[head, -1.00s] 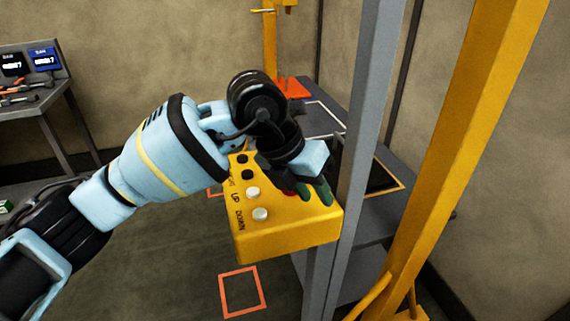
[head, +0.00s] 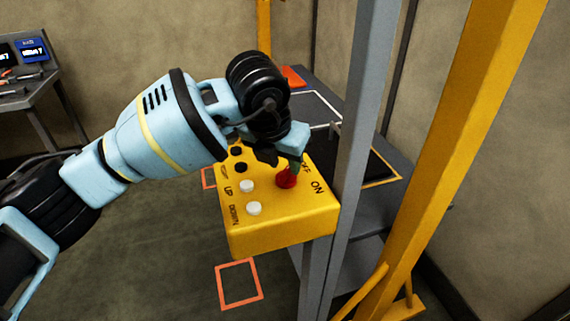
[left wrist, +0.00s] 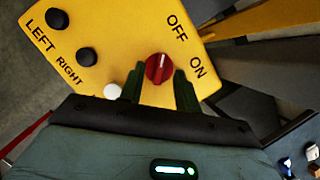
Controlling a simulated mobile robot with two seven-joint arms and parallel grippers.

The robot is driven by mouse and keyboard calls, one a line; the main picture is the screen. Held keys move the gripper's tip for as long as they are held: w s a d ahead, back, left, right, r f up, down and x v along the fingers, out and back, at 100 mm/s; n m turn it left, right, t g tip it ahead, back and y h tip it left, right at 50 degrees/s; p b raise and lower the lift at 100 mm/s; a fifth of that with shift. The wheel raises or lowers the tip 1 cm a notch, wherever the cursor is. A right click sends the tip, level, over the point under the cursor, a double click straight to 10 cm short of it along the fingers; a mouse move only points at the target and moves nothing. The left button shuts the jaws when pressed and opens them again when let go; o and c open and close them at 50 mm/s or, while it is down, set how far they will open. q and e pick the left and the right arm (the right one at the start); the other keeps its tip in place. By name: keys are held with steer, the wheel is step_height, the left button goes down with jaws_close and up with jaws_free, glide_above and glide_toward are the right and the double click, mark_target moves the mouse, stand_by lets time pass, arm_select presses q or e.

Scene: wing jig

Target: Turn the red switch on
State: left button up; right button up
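The red switch (head: 287,180) is a round knob on top of the yellow control box (head: 290,225), beside the OFF and ON labels. In the left wrist view the switch (left wrist: 158,68) has a white mark that points nearer to OFF than to ON. My left gripper (head: 293,166) is above the box with its dark green fingers at the switch. In the left wrist view my left gripper (left wrist: 159,78) is open, with a fingertip on each side of the knob's near part. I cannot tell whether they touch it. My right gripper is not in view.
Black buttons (head: 238,160) and white buttons (head: 250,198) sit left of the switch. A grey post (head: 357,130) stands close on the box's right, with a yellow beam (head: 465,130) further right. A dark workbench (head: 370,222) is behind.

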arm_select(q)
steer(key=shift+x, duration=0.9)
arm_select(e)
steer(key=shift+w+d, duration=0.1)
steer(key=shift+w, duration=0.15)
arm_select(q)
steer(key=shift+c, duration=0.2)
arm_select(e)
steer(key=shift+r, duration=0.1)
arm_select(q)
jaws_close()
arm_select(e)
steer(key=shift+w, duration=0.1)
